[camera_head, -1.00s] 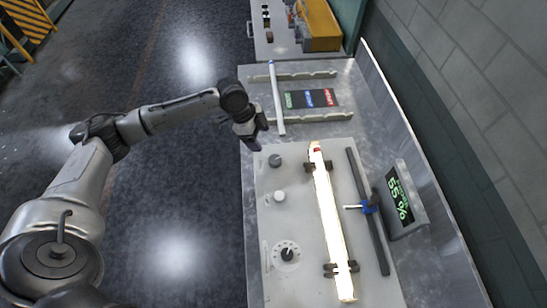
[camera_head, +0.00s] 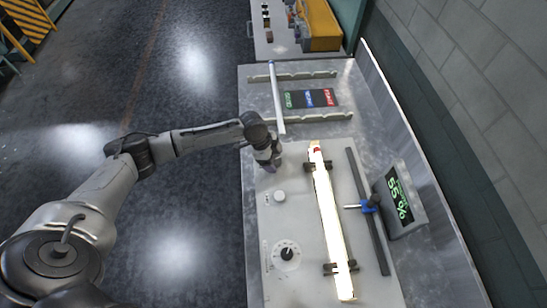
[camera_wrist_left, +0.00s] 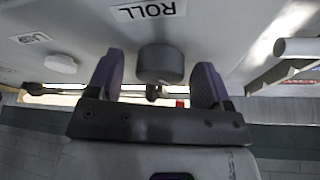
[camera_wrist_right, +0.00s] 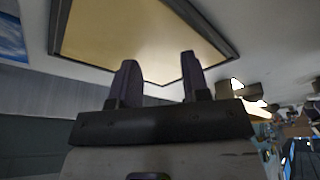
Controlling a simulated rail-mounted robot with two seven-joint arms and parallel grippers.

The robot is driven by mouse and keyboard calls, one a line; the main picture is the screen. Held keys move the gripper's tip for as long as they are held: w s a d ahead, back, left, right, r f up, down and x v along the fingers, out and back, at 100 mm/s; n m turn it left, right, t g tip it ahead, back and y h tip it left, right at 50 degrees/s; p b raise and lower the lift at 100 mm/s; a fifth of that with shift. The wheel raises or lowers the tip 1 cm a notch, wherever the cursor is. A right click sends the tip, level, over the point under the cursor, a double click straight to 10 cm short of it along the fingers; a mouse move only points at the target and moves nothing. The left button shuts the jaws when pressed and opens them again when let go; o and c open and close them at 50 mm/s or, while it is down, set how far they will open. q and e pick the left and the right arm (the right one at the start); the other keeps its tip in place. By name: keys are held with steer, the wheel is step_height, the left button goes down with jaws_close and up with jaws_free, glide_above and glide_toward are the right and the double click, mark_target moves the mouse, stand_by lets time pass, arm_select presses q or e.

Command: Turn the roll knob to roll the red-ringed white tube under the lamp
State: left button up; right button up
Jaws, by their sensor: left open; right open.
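The roll knob (camera_wrist_left: 160,64) is a dark grey round knob below the ROLL label in the left wrist view. My left gripper (camera_wrist_left: 155,80) is open, with one purple finger on each side of the knob and a gap visible on both sides. In the head view my left gripper (camera_head: 268,163) covers the knob. The glowing white tube (camera_head: 328,220) lies on dark roller supports on the panel, with a red ring (camera_head: 317,150) near its far end. My right gripper (camera_wrist_right: 158,80) is open and empty, away from the panel.
A white knob (camera_head: 279,196) and a dial (camera_head: 287,253) sit nearer on the panel. A blue-handled piece (camera_head: 370,206) rides a dark rail beside the tube. Another tube (camera_head: 277,100) lies across the rack behind.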

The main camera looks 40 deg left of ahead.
arm_select(q)
steer(key=shift+c, duration=0.5)
steer(key=c, duration=0.8)
arm_select(e)
steer(key=shift+a, duration=0.15)
arm_select(q)
steer(key=n+p, duration=0.1)
steer(key=p, duration=0.1)
steer(key=n+t+p, duration=0.1)
steer(key=n+p, duration=0.1)
steer(key=p, duration=0.1)
steer(key=shift+s+d+r+y+p, duration=0.1)
steer(key=shift+d+r+y+p, duration=0.05)
steer(key=shift+r+y+p, duration=0.2)
arm_select(e)
step_height(320, 180, up, 6)
steer(key=shift+f, duration=0.15)
arm_select(q)
steer(key=shift+n+p, duration=0.35)
steer(key=shift+n, duration=0.15)
steer(key=shift+f+n+t+y, duration=0.25)
steer(key=shift+n+t, duration=0.05)
steer(key=shift+n, duration=0.1)
arm_select(e)
steer(key=shift+r, duration=0.6)
arm_select(q)
steer(key=o, duration=0.9)
